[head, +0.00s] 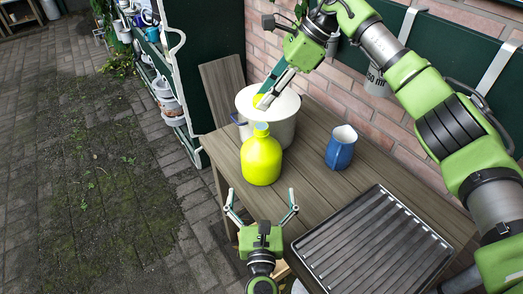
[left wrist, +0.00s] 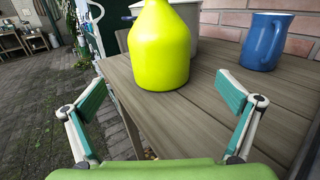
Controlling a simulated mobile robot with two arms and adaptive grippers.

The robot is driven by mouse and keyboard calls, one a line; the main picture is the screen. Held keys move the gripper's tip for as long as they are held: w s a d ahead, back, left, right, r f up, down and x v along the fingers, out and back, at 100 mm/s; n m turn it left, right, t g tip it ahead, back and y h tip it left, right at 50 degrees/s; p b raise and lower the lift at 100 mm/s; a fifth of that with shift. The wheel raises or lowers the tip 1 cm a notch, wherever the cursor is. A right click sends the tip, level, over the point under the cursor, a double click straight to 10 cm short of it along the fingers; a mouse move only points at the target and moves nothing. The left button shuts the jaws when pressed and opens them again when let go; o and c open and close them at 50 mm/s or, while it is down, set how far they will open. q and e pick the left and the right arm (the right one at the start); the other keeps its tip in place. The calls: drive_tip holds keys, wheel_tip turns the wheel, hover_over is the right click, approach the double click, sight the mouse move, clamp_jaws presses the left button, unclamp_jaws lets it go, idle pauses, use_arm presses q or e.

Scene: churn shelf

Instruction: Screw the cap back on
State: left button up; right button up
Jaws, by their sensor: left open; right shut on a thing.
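A bright yellow bottle (head: 261,162) stands upright on the wooden table, its neck and top facing up. In the left wrist view the bottle (left wrist: 160,50) is in front, its top cut off by the frame. My right gripper (head: 268,92) is shut on a small yellow cap (head: 257,100) above the bottle's neck, apart from it in the picture. My left gripper (head: 262,207) is open and empty, at the table's near edge in front of the bottle. In the left wrist view its spread fingers (left wrist: 161,97) have the bottle beyond them.
A large white pot (head: 284,132) stands close behind the bottle. A blue mug (head: 341,150) stands to the right, and a black ribbed tray (head: 365,235) lies at the front right. A brick wall (head: 340,85) runs behind the wooden table (head: 305,180). The tabletop between bottle and mug is clear.

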sight(261, 161)
use_arm(q)
drive_tip(key=shift+s+r, duration=0.2)
drive_tip(key=shift+s, duration=0.2)
use_arm(e)
drive_tip(key=shift+s+r, duration=0.25)
drive_tip(key=shift+s, duration=0.25)
use_arm(q)
drive_tip(key=shift+w+f, duration=0.1)
drive_tip(key=shift+w, duration=0.35)
use_arm(e)
drive_tip(key=shift+w+f, duration=0.2)
drive_tip(key=shift+w, duration=0.1)
use_arm(q)
drive_tip(key=w, duration=1.1)
drive_tip(key=shift+w, duration=0.25)
drive_tip(key=c, duration=1.6)
use_arm(e)
drive_tip(key=shift+f, duration=2.45)
drive_tip(key=shift+f, duration=0.9)
